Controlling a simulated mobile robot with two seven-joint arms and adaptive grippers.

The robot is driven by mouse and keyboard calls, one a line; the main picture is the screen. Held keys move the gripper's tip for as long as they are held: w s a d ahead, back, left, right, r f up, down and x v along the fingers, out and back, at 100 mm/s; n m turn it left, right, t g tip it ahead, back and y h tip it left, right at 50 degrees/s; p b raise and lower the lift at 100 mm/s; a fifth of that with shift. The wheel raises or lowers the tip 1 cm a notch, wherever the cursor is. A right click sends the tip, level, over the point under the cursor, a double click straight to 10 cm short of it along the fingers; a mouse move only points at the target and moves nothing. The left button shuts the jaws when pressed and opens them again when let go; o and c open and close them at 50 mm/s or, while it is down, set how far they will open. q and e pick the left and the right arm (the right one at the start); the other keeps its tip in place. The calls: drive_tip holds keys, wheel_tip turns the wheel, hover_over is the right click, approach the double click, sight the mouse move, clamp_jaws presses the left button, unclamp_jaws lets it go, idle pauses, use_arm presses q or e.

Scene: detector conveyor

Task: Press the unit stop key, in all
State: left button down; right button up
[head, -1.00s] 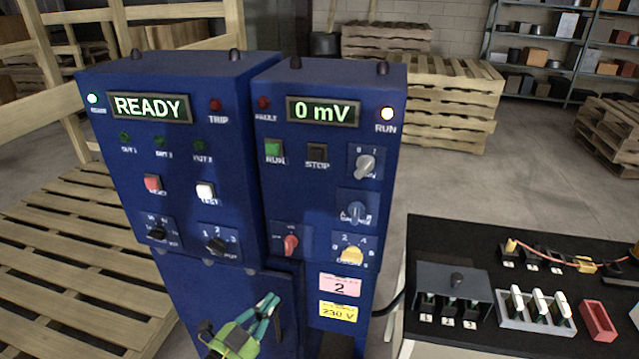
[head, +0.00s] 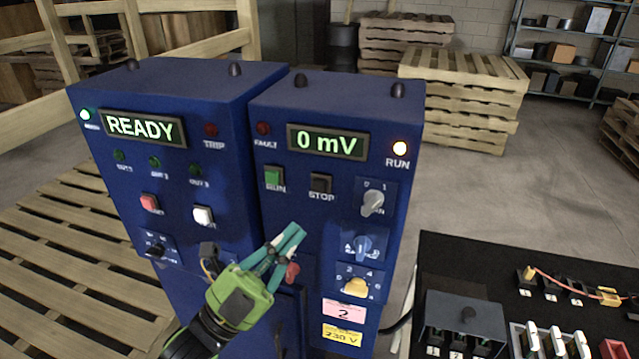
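The black STOP key (head: 320,184) is on the front of the right blue cabinet (head: 408,130), to the right of the green RUN key (head: 274,178). The cabinet's display (head: 328,142) reads 0 mV, and its RUN lamp (head: 400,148) is lit. My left gripper (head: 294,236) has a green body and teal fingers. It is in front of the cabinet, below and left of the STOP key and apart from it. Its fingers lie close together with nothing seen between them. It partly covers the red knob (head: 293,271). My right gripper is not in view.
The left blue cabinet (head: 215,100) stands beside it; its display reads READY. The right cabinet also has a grey knob (head: 372,202), a blue knob (head: 362,248) and a yellow knob (head: 355,287). A black-topped bench (head: 450,262) with parts stands at the lower right.

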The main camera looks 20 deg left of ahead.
use_arm(q)
drive_tip(key=b, duration=0.2)
approach(324, 183)
drive_tip(key=shift+s+d+r+x, duration=0.1)
drive_tip(key=shift+s+x, duration=0.05)
drive_tip(key=shift+x, duration=0.8)
drive_tip(key=shift+s+d+r+x, duration=0.1)
drive_tip(key=shift+s+x, duration=0.05)
drive_tip(key=shift+x, duration=0.75)
drive_tip(key=shift+s+d+r+x, duration=0.1)
drive_tip(key=shift+s+x, duration=0.05)
drive_tip(key=shift+x, duration=0.8)
drive_tip(key=shift+w, duration=0.4)
drive_tip(key=shift+w, duration=0.45)
drive_tip(key=shift+s, duration=0.9)
